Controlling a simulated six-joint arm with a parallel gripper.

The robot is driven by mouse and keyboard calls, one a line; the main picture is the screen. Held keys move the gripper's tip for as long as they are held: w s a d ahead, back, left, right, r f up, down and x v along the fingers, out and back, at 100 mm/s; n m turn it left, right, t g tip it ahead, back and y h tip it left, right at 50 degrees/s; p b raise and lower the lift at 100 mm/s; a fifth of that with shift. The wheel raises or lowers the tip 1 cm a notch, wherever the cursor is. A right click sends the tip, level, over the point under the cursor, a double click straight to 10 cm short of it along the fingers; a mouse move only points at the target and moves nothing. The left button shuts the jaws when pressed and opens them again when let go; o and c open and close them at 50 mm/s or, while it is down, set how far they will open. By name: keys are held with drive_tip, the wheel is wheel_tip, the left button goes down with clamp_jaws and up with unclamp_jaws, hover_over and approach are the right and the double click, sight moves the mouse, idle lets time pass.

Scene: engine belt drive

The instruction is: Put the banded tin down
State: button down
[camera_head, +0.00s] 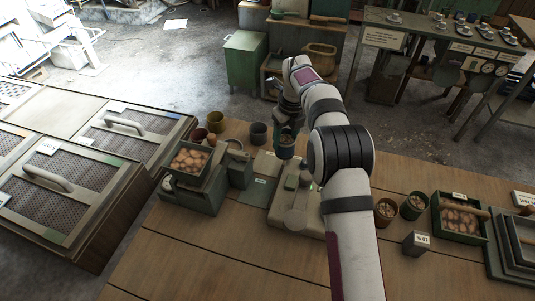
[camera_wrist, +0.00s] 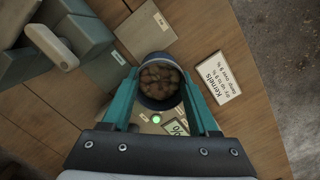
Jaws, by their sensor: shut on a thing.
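The banded tin (camera_head: 286,152) is dark blue with a paler band and holds brown kernels. In the wrist view the tin (camera_wrist: 147,103) shows from above, upright or nearly so, with the kernels inside. My gripper (camera_head: 287,133) is shut on it, and the teal fingers (camera_wrist: 160,75) press either side. It is over the back of the bench, beside a grey-beige device (camera_head: 297,220). A lit green light (camera_wrist: 156,119) and a small % display (camera_wrist: 176,128) show just below the tin in the wrist view. I cannot tell whether the tin's base touches anything.
A printed kernels card (camera_wrist: 222,77) lies right of the tin. A box of brown nuts (camera_head: 188,160) is left. Two filled tins (camera_head: 386,212) and a crate (camera_head: 459,234) are right. The front bench is clear.

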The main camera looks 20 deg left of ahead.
drive_tip(key=shift+w+a+f, duration=0.1)
drive_tip(key=shift+a+f, duration=0.8)
drive_tip(key=shift+f, duration=0.3)
drive_tip(key=shift+a+f, duration=0.85)
drive_tip(key=shift+f, duration=0.35)
drive_tip(key=shift+w+a+f, duration=0.1)
drive_tip(key=shift+a+f, duration=0.8)
drive_tip(key=shift+f, duration=0.3)
drive_tip(key=shift+f, duration=0.15)
drive_tip(key=shift+c, duration=0.8)
unclamp_jaws()
